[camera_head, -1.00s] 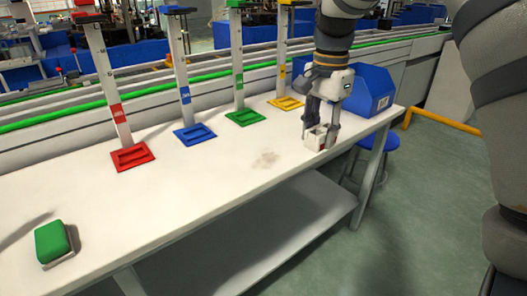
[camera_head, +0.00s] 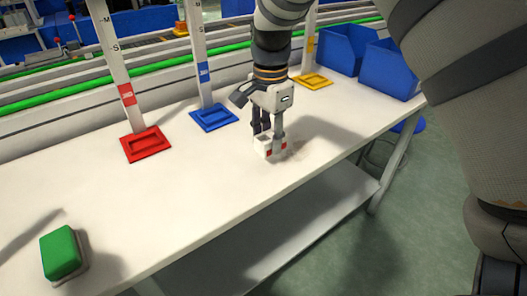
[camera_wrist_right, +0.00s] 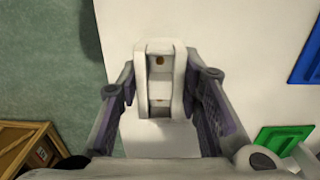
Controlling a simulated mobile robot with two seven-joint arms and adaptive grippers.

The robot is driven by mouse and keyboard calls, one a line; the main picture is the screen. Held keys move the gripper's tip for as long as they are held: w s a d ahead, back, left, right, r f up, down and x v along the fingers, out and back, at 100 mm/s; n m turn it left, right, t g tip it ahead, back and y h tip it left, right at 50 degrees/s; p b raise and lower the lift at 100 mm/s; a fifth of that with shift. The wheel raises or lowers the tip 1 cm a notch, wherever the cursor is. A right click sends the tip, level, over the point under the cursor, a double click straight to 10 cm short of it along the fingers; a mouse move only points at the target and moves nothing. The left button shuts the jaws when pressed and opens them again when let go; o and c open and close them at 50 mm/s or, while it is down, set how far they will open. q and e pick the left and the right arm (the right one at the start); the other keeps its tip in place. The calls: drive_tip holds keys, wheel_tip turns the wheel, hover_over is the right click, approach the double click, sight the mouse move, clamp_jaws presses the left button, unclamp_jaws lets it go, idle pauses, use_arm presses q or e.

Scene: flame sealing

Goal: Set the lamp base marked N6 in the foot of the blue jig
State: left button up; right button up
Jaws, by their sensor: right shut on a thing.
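My right gripper (camera_head: 268,140) is shut on a small white lamp base (camera_head: 262,147) with red patches and holds it over the table, in front of the jigs. In the right wrist view the lamp base (camera_wrist_right: 152,92) sits between the two fingers, with an open hollow facing the camera. No N6 mark can be read. The blue jig's foot (camera_head: 214,118) is a blue recessed plate under a tall white post, left of and behind the gripper. A blue plate, likely that foot, also shows in the right wrist view (camera_wrist_right: 308,62). My left gripper is not in view.
The red jig's foot (camera_head: 146,144) stands left of the blue one, the yellow jig's foot (camera_head: 311,82) to the right. A green block (camera_head: 60,252) lies front left. Blue bins (camera_head: 390,68) stand at the right end. The table (camera_head: 170,200) between is clear.

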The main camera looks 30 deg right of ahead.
sight(263, 166)
drive_tip(key=shift+w+a+f, duration=0.1)
drive_tip(key=shift+a+f, duration=0.2)
drive_tip(key=shift+f, duration=0.05)
drive_tip(key=shift+w+a+f, duration=0.1)
drive_tip(key=shift+a+f, duration=0.05)
drive_tip(key=shift+f, duration=0.8)
drive_tip(key=shift+w+a+f, duration=0.1)
drive_tip(key=shift+a+f, duration=0.05)
drive_tip(key=shift+f, duration=0.8)
drive_tip(key=shift+f, duration=0.15)
drive_tip(key=o, duration=1.2)
wheel_tip(263, 166, up, 12)
drive_tip(key=shift+r, duration=0.2)
